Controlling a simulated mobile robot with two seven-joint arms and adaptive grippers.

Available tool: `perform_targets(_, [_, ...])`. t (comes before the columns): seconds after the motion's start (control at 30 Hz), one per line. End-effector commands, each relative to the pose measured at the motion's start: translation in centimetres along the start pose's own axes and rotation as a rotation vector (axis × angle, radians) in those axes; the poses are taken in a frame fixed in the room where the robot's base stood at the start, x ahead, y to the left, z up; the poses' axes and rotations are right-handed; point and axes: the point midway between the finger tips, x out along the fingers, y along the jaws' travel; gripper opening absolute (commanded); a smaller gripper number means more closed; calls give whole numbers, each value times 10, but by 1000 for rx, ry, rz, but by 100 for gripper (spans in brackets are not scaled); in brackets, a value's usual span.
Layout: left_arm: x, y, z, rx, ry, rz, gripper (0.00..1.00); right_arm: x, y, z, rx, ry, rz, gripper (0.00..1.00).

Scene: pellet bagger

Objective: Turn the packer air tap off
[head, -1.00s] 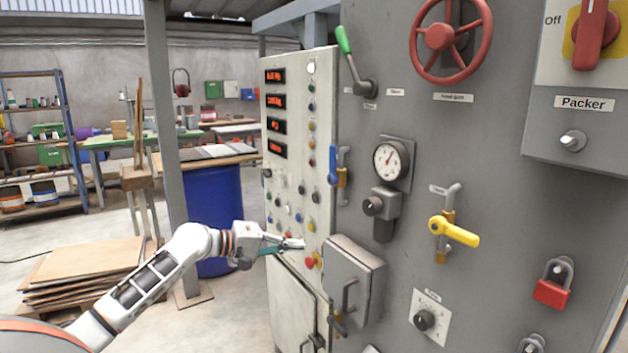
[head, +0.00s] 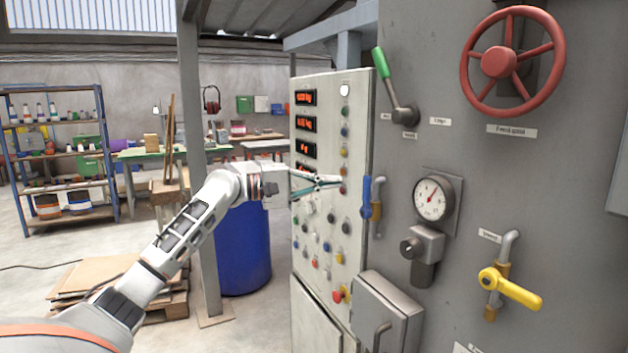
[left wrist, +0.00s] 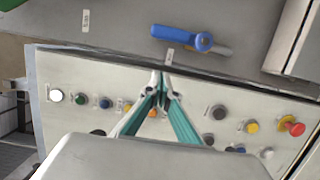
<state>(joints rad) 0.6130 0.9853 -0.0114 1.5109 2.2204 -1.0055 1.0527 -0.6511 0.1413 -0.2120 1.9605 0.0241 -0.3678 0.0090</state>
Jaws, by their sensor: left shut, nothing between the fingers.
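A tap with a blue lever (head: 366,194) on a brass body stands on the grey machine face, just right of the button panel; its lever points up and down along the pipe. The blue lever also shows in the left wrist view (left wrist: 178,33), beyond my fingertips. A second tap has a yellow lever (head: 515,290) slanting down to the right, away from its pipe. The tap labels are too small to read. My left gripper (head: 338,183) is shut and empty, in front of the button panel, left of the blue lever and apart from it. It shows in the wrist view (left wrist: 163,84).
The button panel (head: 325,215) with several knobs lies close behind my fingers. A grey box (head: 388,308) juts out below the blue tap. A gauge (head: 433,198), a green-handled lever (head: 381,63) and a red handwheel (head: 498,62) are to the right. A blue barrel (head: 243,250) stands behind my arm.

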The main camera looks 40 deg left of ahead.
Motion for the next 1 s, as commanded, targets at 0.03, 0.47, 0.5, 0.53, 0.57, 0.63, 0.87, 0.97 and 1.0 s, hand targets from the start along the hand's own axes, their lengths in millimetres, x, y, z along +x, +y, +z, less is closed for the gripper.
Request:
perform_targets(0.03, [9,4,1,0,-2,3,0,-2,1,-4,0,1,0,40])
perform_targets(0.47, [36,0,31,1,0,-2,0,-6,3,-15,-1,8,2,40])
perform_targets(0.5, [37,0,34,2,0,-2,0,-6,3,-15,-1,8,2,40])
perform_targets(0.53, [37,0,35,2,0,-2,0,-6,3,-15,-1,8,2,40])
perform_targets(0.57, [38,0,36,1,0,-1,0,-6,3,-16,-1,8,2,40])
perform_targets(0.63, [38,-1,38,0,0,-1,0,-6,3,-16,-1,9,2,40])
perform_targets(0.87, [38,-1,39,0,1,-1,0,-6,2,-16,1,9,2,40])
perform_targets(0.97, [38,-1,39,1,1,-1,0,-6,2,-16,1,9,2,40])
perform_targets(1.0, [38,-1,39,2,1,-1,0,-6,2,-16,1,9,2,40])
